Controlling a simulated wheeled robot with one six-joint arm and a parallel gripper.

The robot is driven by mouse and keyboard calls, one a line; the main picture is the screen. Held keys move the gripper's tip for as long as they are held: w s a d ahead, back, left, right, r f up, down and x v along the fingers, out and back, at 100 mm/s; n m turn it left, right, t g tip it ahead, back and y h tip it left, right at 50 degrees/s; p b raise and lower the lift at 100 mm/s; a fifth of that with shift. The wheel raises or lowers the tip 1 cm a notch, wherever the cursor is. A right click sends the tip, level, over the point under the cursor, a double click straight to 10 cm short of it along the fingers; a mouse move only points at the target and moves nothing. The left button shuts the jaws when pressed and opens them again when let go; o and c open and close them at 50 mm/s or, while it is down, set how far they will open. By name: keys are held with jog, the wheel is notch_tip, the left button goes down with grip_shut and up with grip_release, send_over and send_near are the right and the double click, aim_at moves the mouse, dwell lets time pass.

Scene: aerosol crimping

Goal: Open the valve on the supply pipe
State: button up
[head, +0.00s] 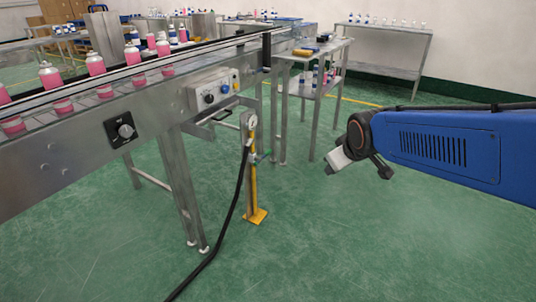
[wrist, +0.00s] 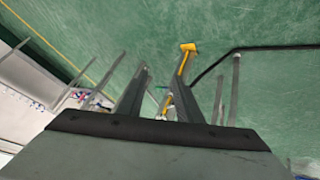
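The supply pipe is a short vertical pipe on a yellow post (head: 253,190), with a round gauge (head: 250,121) on top and a black hose running down to the floor. A small green valve handle (head: 263,156) sticks out to the right below the gauge. In the wrist view, the yellow post (wrist: 184,66) and a small green bit of the handle (wrist: 162,87) show between my fingers, farther off. My gripper (head: 334,162) is to the right of the valve, apart from it. In the wrist view its two fingers (wrist: 160,76) stand apart with nothing held.
A conveyor (head: 75,150) carrying pink cans runs along the left, with a control box (head: 212,92) on its side. A metal table (head: 318,60) stands behind the post. Green floor (head: 330,240) is clear to the right.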

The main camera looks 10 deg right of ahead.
aim_at(269, 153)
jog(key=w+d+f+n+t+y, duration=0.15)
jog(key=w+f+n, duration=0.35)
jog(key=w, duration=1.1)
jog(key=w+f+n+t, duration=0.3)
jog(key=w+f+n, duration=0.2)
jog(key=w, duration=1.1)
jog(key=w+a+f+n+t+y, duration=0.2)
jog(key=w+f+n+y, duration=0.25)
jog(key=f, duration=0.65)
jog(key=w+a+f+n+t+y, duration=0.1)
jog(key=w+f+n+t+y, duration=0.3)
jog(key=f, duration=0.8)
jog(key=shift+n+g+h, duration=0.35)
jog(key=shift+g+h, duration=0.25)
jog(key=shift+g, duration=0.35)
jog(key=x, duration=1.8)
jog(key=shift+w+d+r, duration=0.1)
jog(key=shift+w+d, duration=0.05)
jog(key=shift+w, duration=0.25)
grip_shut()
